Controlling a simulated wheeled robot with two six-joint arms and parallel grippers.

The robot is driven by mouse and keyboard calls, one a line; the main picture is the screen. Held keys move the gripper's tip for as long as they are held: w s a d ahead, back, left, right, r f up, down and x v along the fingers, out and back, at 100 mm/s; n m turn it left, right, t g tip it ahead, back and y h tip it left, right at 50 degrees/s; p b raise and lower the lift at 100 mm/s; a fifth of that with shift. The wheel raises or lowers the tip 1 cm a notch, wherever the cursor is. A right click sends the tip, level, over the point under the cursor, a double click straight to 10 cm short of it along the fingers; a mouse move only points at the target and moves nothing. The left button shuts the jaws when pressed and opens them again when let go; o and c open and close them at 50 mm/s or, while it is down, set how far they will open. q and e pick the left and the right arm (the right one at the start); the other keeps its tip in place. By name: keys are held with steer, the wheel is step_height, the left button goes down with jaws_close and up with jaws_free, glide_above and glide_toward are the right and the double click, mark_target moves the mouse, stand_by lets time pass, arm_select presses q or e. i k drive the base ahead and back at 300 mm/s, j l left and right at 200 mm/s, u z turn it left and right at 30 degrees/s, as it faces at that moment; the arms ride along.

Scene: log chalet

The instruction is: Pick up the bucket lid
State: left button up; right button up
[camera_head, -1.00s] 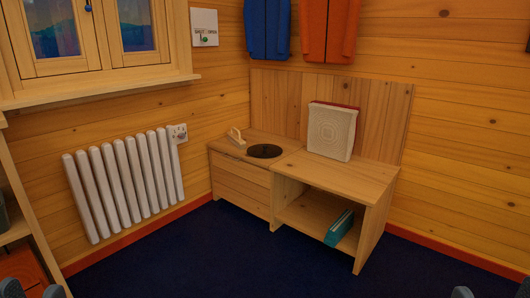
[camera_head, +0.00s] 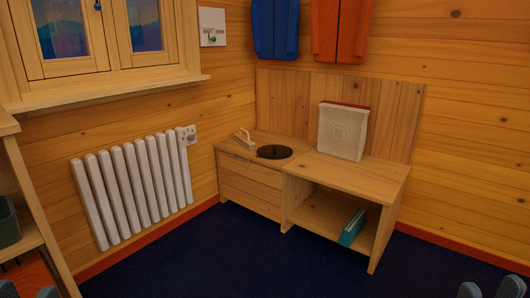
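A dark round disc or opening (camera_head: 274,152) is set in the top of the low wooden bench (camera_head: 247,180) in the corner; I cannot tell whether it is a lid or a hole. No other clear bucket lid shows, and no bucket is visible. My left gripper (camera_head: 28,291) is at the bottom left edge, its fingertips apart with nothing between them. My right gripper (camera_head: 490,290) is at the bottom right edge, also open and empty. Both are far from the bench.
A white square panel (camera_head: 343,132) stands on the bench's right part, with a teal book-like item (camera_head: 352,227) on the shelf below. A white radiator (camera_head: 135,188) lines the left wall. Wooden shelving (camera_head: 38,225) holds a green container (camera_head: 8,224) at far left. The blue floor (camera_head: 230,265) ahead is clear.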

mark_target(274, 151)
steer(key=i+j, duration=0.2)
steer(key=j, duration=0.15)
steer(key=i+j+z, duration=0.15)
steer(key=j, duration=0.25)
steer(key=i+j, duration=0.3)
steer(key=i+j+z, duration=0.1)
steer(key=j, duration=0.35)
steer(key=i+l+z, duration=0.15)
steer(key=i, duration=0.75)
steer(key=i+l+z, duration=0.2)
steer(key=i, duration=0.75)
steer(key=i+l, duration=0.4)
steer(key=i, duration=0.2)
